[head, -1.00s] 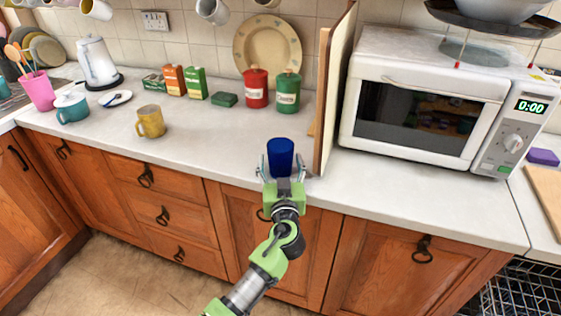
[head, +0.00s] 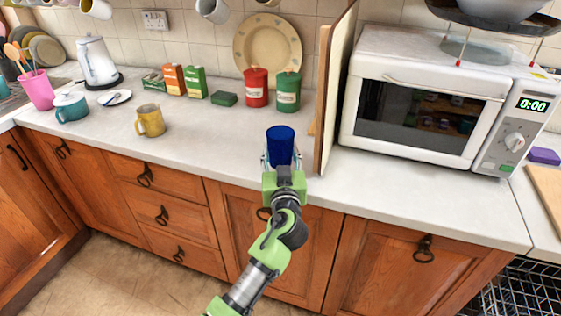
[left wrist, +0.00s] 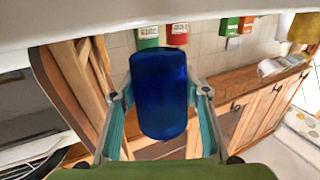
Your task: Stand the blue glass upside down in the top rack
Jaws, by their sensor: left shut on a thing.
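The blue glass (head: 280,143) is at the front part of the counter, left of the upright wooden board, with its rim at the top. My left gripper (head: 281,160) is shut on it, with one finger on each side. In the left wrist view the blue glass (left wrist: 158,95) fills the middle between the two teal fingers of the left gripper (left wrist: 162,97). Whether its base clears the counter is hidden by the gripper. A dark wire rack (head: 515,292) shows at the bottom right corner, partly cut off. My right gripper is not in view.
The wooden board (head: 338,95) stands close to the glass's right, with the white microwave (head: 430,105) beyond it. A yellow mug (head: 150,121), red canister (head: 255,87) and green canister (head: 288,92) stand on the counter (head: 210,135). The counter left of the glass is clear.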

